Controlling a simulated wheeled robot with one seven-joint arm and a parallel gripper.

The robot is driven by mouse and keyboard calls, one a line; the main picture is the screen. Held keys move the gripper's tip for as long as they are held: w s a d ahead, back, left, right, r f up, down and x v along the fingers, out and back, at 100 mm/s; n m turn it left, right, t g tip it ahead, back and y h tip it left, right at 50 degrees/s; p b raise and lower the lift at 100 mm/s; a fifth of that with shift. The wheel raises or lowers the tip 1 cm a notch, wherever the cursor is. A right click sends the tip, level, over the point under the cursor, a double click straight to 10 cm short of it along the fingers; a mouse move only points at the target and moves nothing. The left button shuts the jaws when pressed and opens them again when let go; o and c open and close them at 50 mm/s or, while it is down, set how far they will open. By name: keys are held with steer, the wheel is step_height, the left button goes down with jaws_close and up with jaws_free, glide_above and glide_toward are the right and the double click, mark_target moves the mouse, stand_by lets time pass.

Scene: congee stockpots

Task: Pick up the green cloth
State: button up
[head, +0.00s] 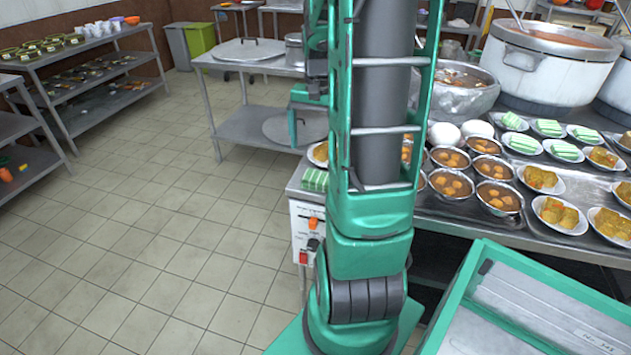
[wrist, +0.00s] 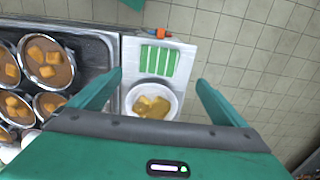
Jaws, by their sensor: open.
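The green cloth, with green and white stripes, lies flat on the counter's end corner. It shows in the wrist view (wrist: 158,60) and, partly covered by my arm, in the head view (head: 314,180). My gripper (wrist: 159,80) is open and empty above the counter, its fingers wide apart to either side of the picture's middle. The cloth appears just beyond the fingertips in the wrist view, apart from them. In the head view, my arm hides most of the gripper.
A white bowl of yellow food (wrist: 152,100) sits right beside the cloth, between the fingers in view. Several bowls of brown soup (head: 495,197) fill the counter. An orange knob (head: 313,223) is on the counter's end panel. The tiled floor (head: 150,220) at left is clear.

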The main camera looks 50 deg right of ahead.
mark_target(318, 176)
step_height(318, 176, down, 10)
steer(key=shift+s+a+f, duration=0.1)
steer(key=shift+s, duration=0.05)
stand_by(0.5)
steer(key=shift+c, duration=0.7)
steer(key=c, duration=1.1)
steer(key=shift+r, duration=0.65)
step_height(318, 176, up, 3)
steer(key=shift+f, duration=0.1)
steer(key=a+r, duration=0.7)
steer(key=a, duration=0.4)
steer(key=shift+a, duration=0.35)
